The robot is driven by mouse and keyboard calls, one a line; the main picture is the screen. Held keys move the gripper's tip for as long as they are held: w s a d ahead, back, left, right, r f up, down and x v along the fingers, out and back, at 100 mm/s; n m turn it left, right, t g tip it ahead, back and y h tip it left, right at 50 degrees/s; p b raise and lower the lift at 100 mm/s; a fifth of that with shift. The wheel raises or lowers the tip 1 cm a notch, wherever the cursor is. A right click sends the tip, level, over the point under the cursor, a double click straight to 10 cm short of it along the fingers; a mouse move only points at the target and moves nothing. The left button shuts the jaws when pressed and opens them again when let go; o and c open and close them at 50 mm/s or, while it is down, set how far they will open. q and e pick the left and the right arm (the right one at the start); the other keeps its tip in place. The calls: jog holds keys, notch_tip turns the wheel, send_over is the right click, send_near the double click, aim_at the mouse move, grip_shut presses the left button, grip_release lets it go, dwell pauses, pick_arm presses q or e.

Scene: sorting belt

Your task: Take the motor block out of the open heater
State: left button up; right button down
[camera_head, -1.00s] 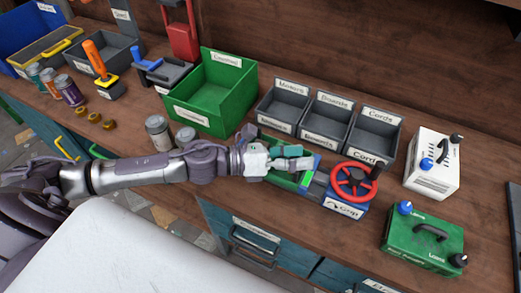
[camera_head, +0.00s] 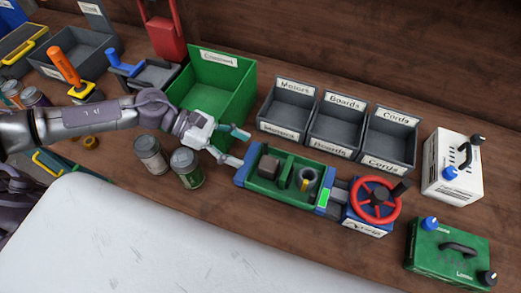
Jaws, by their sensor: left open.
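The open heater (camera_head: 285,199) is a green housing with blue ends, held in a clamp at the front middle of the bench. Inside it, a brownish-grey block (camera_head: 268,166) sits in the left part, probably the motor block. A grey round part (camera_head: 307,177) with a yellow piece sits in the right part. My left gripper (camera_head: 241,147) is open and empty, just left of and above the heater, its fingers pointing right. My right gripper is out of view.
Three grey bins (camera_head: 336,153) labelled Motors, Boards and Cords stand behind the heater. A large green bin (camera_head: 186,92) is behind my left gripper. Two cans (camera_head: 187,169) stand left of the heater. A red handwheel (camera_head: 359,199) and a green device (camera_head: 435,262) are to its right.

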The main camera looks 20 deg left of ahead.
aim_at(268, 163)
pick_arm(q)
jog(key=x, duration=0.1)
jog(key=p+x, duration=0.1)
jog(key=x, duration=0.1)
jog(key=shift+s+d+r+p, duration=0.1)
jog(key=shift+d+r+p, duration=0.15)
jog(key=shift+p, duration=0.05)
jog(key=x, duration=0.1)
jog(key=p+x, duration=0.1)
jog(key=x, duration=0.1)
jog(key=shift+s+d+f+p, duration=0.1)
jog(key=shift+d+f+p, duration=0.1)
jog(key=shift+f+p, duration=0.1)
jog(key=shift+d+f, duration=0.15)
jog(key=shift+d, duration=0.05)
jog(key=shift+f, duration=0.1)
jog(key=shift+d, duration=0.1)
jog(key=c, duration=0.9)
jog(key=shift+c, duration=1.2)
grip_shut()
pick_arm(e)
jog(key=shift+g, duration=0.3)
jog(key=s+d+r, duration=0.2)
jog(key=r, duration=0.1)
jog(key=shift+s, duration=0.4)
